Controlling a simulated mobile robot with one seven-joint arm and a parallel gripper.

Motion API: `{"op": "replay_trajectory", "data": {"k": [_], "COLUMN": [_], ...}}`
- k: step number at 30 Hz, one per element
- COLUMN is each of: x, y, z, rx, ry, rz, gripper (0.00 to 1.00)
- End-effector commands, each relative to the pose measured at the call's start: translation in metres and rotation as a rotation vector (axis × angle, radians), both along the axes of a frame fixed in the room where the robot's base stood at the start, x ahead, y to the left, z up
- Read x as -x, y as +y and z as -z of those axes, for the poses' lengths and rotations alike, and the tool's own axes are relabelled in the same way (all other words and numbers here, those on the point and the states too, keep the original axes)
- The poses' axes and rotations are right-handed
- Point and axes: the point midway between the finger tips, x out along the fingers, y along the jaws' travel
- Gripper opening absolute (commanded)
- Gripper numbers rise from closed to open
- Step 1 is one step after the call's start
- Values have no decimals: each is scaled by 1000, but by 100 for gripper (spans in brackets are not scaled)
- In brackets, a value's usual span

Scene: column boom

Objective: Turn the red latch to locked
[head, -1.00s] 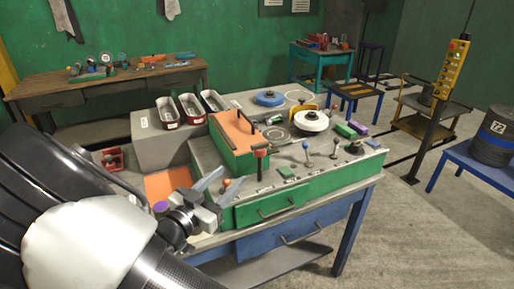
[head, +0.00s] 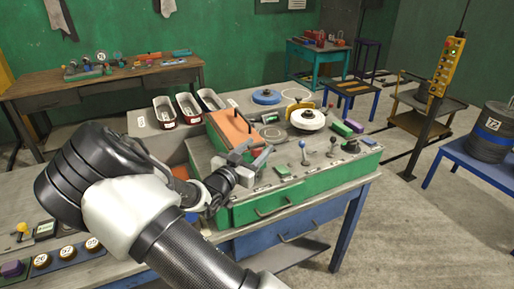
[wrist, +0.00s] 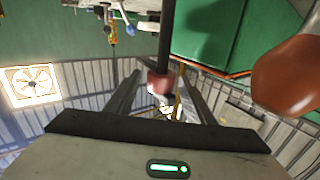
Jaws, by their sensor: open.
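A dark stem with a red end, which looks like the red latch (wrist: 160,82), stands between the two fingers of my gripper (wrist: 163,98) in the wrist view. The fingers are apart on either side of it. I cannot tell whether either finger touches it. In the head view, my gripper (head: 252,157) is over the left part of the green-fronted console (head: 320,180) and hides the latch. The latch's locked or unlocked position cannot be read.
An orange-brown knob (wrist: 290,75) is close to the right finger in the wrist view. A blue-knobbed lever (head: 303,147) and other small levers stand right of my gripper. An orange-topped box (head: 228,128) with a black handle is just behind.

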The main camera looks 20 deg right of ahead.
Motion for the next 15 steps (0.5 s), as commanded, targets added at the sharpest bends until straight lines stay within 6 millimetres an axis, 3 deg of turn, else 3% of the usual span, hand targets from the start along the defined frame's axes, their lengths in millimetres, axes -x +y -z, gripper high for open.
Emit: {"op": "replay_trajectory", "data": {"k": [9,15], "x": [-2,-2], "y": [-3,-3], "z": [0,0], "rx": [0,0], "ry": [0,0], "rz": [0,0], "gripper": [49,17]}}
